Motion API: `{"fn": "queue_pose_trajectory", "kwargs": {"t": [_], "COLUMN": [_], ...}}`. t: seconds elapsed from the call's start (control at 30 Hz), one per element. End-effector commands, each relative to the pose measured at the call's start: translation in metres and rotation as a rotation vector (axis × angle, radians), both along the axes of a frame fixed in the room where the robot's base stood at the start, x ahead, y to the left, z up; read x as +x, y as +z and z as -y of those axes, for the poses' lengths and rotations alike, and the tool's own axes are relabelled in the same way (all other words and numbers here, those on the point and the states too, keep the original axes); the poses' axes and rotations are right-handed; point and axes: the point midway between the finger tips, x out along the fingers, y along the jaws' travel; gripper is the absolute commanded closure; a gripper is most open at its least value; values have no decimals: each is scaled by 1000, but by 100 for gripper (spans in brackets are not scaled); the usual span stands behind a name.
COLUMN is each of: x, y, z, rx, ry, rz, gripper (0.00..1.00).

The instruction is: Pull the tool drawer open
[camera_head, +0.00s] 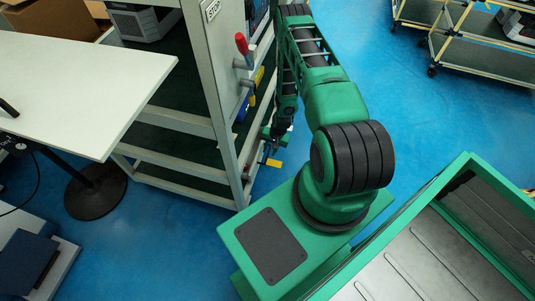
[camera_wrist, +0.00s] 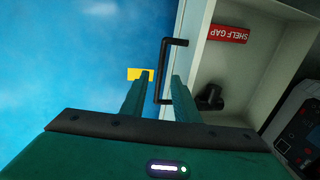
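A black bar handle (camera_wrist: 163,65) stands off the edge of a pale panel (camera_wrist: 188,22) in the wrist view, which I take to be the tool drawer's front. My gripper (camera_wrist: 162,82) is open, one finger on each side of the bar. Gaps seem to show between bar and fingers, and nothing is clearly gripped. In the head view my gripper (camera_head: 279,132) is small, beside the rack's right side, and the handle cannot be made out there. How far the drawer stands open cannot be told.
A red SHELF GAP label (camera_wrist: 228,33) and a black knob-like part (camera_wrist: 210,97) lie right of the handle. A yellow tab (camera_wrist: 140,74) shows beyond the left finger. The rack (camera_head: 215,85) has a red-handled lever (camera_head: 243,48). A white table (camera_head: 75,85) is left; blue floor is open.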

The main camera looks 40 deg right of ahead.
Motion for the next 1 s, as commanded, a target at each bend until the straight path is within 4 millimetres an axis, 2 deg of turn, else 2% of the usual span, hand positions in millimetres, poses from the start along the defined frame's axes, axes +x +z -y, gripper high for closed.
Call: {"fn": "queue_pose_trajectory", "kwargs": {"t": [0.1, 0.23, 0.57, 0.6, 0.7, 0.83, 0.87, 1.0], "x": [2, 3, 4, 4, 4, 4, 4, 2], "y": [-14, -22, -25, -25, -25, -25, -25, -25], "z": [-2, -3, -3, -3, -3, -3, -11, -7], "rx": [0, 0, 0, 0, 0, 0, 0, 3], "ry": [1, 1, 1, 1, 1, 1, 2, 4], "rz": [0, 0, 0, 0, 0, 0, -1, -1], "gripper": [72, 72, 72, 77, 100, 100, 100, 100]}}
